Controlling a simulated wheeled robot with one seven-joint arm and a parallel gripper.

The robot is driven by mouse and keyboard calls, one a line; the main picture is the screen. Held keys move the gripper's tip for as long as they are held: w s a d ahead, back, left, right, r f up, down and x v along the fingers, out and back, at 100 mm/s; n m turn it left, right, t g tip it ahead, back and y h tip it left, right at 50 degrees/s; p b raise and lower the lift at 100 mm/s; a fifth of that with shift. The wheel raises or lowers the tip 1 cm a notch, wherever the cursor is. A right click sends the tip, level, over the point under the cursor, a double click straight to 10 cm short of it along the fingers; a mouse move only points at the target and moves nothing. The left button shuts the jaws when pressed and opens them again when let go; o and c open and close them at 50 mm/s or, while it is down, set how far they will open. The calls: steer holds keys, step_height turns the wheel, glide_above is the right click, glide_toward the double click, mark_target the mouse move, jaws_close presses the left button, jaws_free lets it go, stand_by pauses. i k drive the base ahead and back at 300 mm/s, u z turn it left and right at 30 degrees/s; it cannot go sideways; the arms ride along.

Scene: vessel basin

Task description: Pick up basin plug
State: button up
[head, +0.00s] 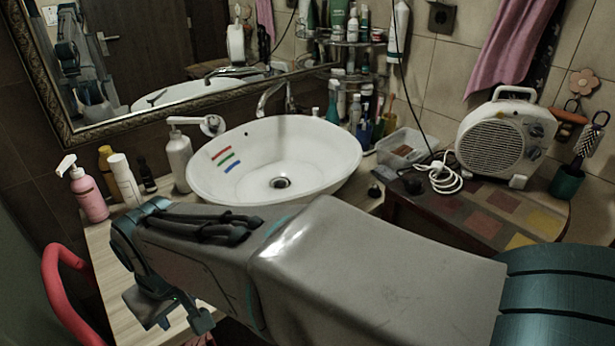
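A small dark knob-like piece (375,191), which looks like the basin plug, sits on the counter just right of the white basin (330,187). The basin has a dark drain hole (281,183) in its bottom and red, green and blue marks on its left inner wall. My gripper (186,322) is at the lower left, low over the front of the counter and well away from the plug. Its two fingertips appear apart, with nothing visible between them. My arm crosses the foreground and hides part of the counter in front of the basin.
Bottles (90,190) and a soap dispenser (179,160) stand left of the basin. A faucet (272,98) is behind it. Right are a clear tub (401,148), white cable (445,178) and fan heater (505,137). A red curved bar (62,295) is lower left.

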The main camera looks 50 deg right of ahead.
mark_target(375, 191)
steer(key=z, duration=0.5)
steer(key=k, duration=1.2)
steer(key=z, duration=0.65)
steer(key=i, duration=1.05)
steer(key=u, duration=0.7)
steer(key=k, duration=0.75)
steer(key=z, duration=0.7)
steer(key=i, duration=0.5)
steer(key=u, duration=0.05)
